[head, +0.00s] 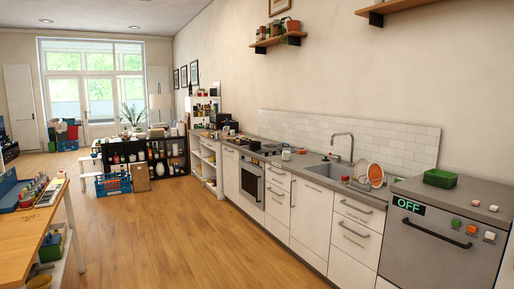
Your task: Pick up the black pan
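A dark, flat shape that may be the black pan (243,141) sits on the far part of the kitchen counter, near the stove (262,151). It is too small to tell for sure, and the dark hob beside it looks similar. My gripper is not in this view.
The counter (312,178) runs along the right wall with a sink (328,171), a dish rack with plates (372,175) and a grey appliance (445,240) reading OFF. A wooden table (30,245) stands at left. Black shelves (160,158) and blue crates (113,184) stand farther back. The wooden floor between is clear.

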